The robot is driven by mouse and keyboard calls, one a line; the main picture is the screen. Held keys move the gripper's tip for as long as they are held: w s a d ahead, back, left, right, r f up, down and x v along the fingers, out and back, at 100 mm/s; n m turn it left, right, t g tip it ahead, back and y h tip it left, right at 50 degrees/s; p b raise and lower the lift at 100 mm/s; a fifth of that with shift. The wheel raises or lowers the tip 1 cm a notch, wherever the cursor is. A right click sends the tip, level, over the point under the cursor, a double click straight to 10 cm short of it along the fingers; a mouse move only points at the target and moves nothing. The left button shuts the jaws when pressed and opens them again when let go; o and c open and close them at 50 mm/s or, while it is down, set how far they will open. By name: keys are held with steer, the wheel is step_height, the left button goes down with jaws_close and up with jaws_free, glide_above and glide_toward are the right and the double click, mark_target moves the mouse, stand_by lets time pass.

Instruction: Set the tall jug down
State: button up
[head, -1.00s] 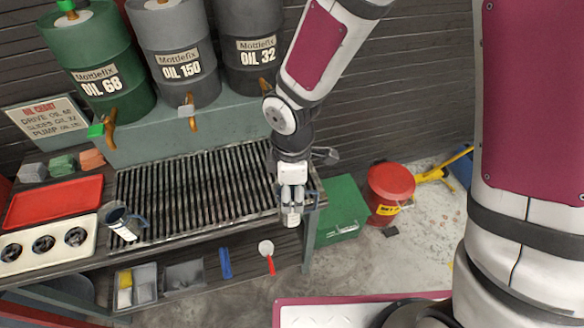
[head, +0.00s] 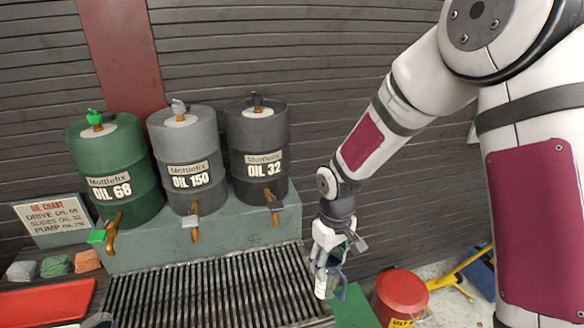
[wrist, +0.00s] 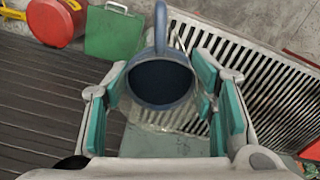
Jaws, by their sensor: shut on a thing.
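The jug (wrist: 160,82), blue-grey with a dark inside and a loop handle at the top of the wrist view, stands between the teal pads of my gripper (wrist: 160,100). My gripper is shut on it. In the head view my gripper (head: 328,262) holds the jug (head: 321,286) roughly upright at the right end of the slatted drip grate (head: 205,292). The jug's pale label and blue handle show there. I cannot tell whether its base touches anything. A second vessel (head: 98,321) barely shows at the lower left edge.
Green, grey and dark oil drums with taps (head: 185,165) stand on a grey-green stand behind the grate. A red tray (head: 45,300) lies left of the grate. A red can (head: 400,292) and green box (head: 352,308) are on the right. Most of the grate is clear.

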steer(key=w+d+m, duration=0.6)
steer(key=w+d, duration=0.1)
steer(key=d, duration=0.3)
steer(key=shift+w+r+m, duration=0.15)
steer(key=shift+w+m, duration=0.15)
steer(key=shift+m, duration=0.1)
